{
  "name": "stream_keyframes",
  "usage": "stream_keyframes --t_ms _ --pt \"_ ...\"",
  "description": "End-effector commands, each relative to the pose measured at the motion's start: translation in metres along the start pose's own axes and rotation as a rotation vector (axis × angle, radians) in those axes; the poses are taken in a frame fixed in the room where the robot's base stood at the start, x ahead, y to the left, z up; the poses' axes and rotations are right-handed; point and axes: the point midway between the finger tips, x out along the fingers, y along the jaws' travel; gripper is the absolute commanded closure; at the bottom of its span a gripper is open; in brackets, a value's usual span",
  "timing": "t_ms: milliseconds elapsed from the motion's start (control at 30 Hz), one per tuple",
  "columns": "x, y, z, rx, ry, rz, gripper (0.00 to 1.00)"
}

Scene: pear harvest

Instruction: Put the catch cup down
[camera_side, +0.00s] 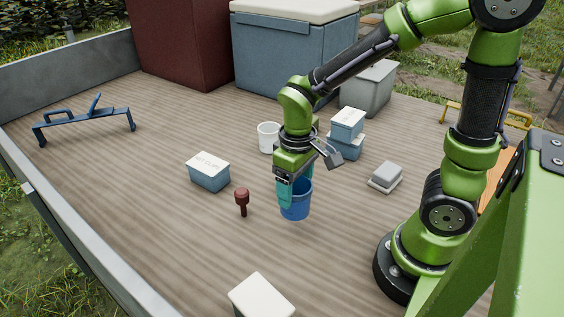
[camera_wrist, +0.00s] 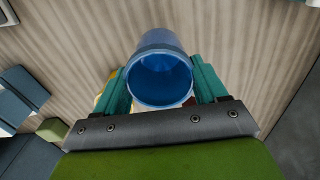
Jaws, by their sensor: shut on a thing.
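The catch cup is a blue, open-topped cup (camera_side: 297,206) in the middle of the side view, low over the wooden deck. It looks upright there; I cannot tell whether its base touches the boards. My gripper (camera_side: 291,192) points down and has its teal fingers on the cup. In the wrist view the cup (camera_wrist: 161,42) sits between the two fingers of my gripper (camera_wrist: 162,83), one on each side. Its dark inside looks empty, though part of it is hidden.
The deck (camera_side: 150,250) has clear boards to the front left. A dark red mallet-like tool (camera_side: 242,198) and a lidded blue-grey box (camera_side: 208,176) stand left of the cup. A white cup (camera_side: 268,138) is behind. Stacked boxes (camera_side: 346,134) and a small grey block (camera_side: 386,175) lie right.

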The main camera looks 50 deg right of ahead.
Motion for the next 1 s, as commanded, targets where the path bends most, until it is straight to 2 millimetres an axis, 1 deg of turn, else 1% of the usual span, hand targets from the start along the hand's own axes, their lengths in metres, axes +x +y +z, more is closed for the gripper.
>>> stream_keyframes --t_ms 33,100,233,267,367,467,500,567,600,667,700,800,833,900,1000 --pt "-0.011 0.000 -0.001 0.002 0.006 -0.001 0.58" --pt "-0.022 0.000 -0.001 0.000 0.005 -0.001 0.58" --pt "-0.038 -0.006 0.000 -0.021 0.002 -0.001 0.58" --pt "-0.042 -0.010 0.000 -0.035 0.003 -0.001 0.58" --pt "-0.054 -0.030 0.007 -0.112 0.003 -0.001 0.58" --pt "-0.065 -0.058 0.028 -0.259 0.003 -0.001 0.58" --pt "-0.070 -0.069 0.039 -0.347 0.004 -0.001 0.58" --pt "-0.076 -0.084 0.060 -0.496 0.004 -0.001 0.58" --pt "-0.079 -0.092 0.074 -0.606 0.005 -0.001 0.58" --pt "-0.083 -0.101 0.098 -0.777 0.005 -0.001 0.58" --pt "-0.085 -0.104 0.114 -0.896 0.004 -0.001 0.58" --pt "-0.086 -0.106 0.144 -1.156 0.003 0.000 0.58" --pt "-0.086 -0.105 0.151 -1.222 0.002 0.001 0.58" --pt "-0.084 -0.102 0.164 -1.346 0.000 0.001 0.58" --pt "-0.081 -0.096 0.172 -1.463 -0.002 0.001 0.58"
